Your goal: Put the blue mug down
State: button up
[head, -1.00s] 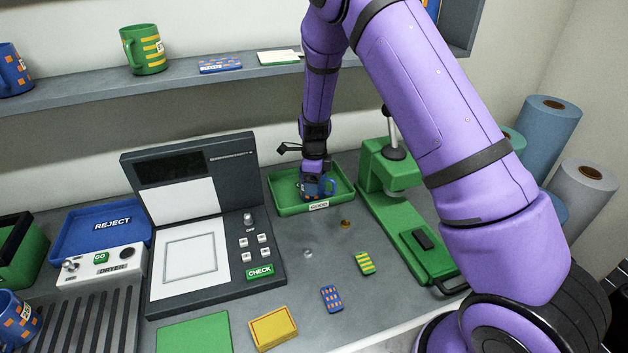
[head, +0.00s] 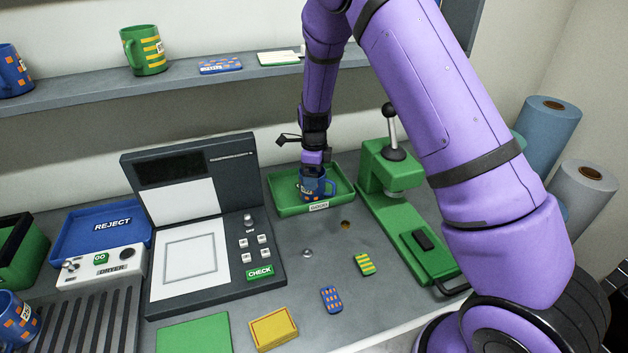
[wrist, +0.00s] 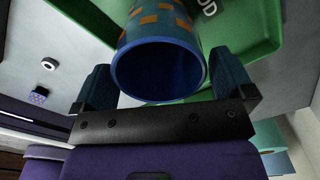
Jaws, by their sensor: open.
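My gripper (head: 313,168) is just above the mug, pointing down. In the wrist view the mug (wrist: 157,73) shows its open rim between the two spread fingers of my gripper (wrist: 163,85). There are gaps on both sides, so the gripper is open and not holding it. The tray also shows in the wrist view (wrist: 255,35). The mug's base is hidden in the head view by the tray's front wall.
A green press (head: 405,210) with a lever stands right of the tray. A grey check station (head: 205,235) stands to the left, with the blue REJECT tray (head: 75,235) beyond it. A shelf (head: 100,95) with mugs runs behind. Small printed pieces lie on the bench in front.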

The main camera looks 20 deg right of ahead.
jog(key=s+d+r+n+t+y, duration=0.15)
jog(key=s+r+n, duration=0.55)
jog(key=r, duration=0.8)
jog(key=s+d+r+n+t, duration=0.15)
jog(key=s+r+n, duration=0.35)
jog(key=s+r, duration=0.65)
jog(key=s+d+r+n, duration=0.1)
jog(key=s+r+n, duration=0.2)
jog(key=s, duration=0.3)
jog(key=s+d+r+n+t+h, duration=0.1)
jog(key=s+r+n, duration=0.2)
jog(key=s+n, duration=0.2)
jog(key=s+d+r+n+t, duration=0.1)
jog(key=s+r+n, duration=0.2)
jog(key=s, duration=0.5)
jog(key=shift+s+d+n, duration=0.2)
jog(key=shift+d+n, duration=0.05)
jog(key=shift+n, duration=0.25)
jog(key=shift+h, duration=0.25)
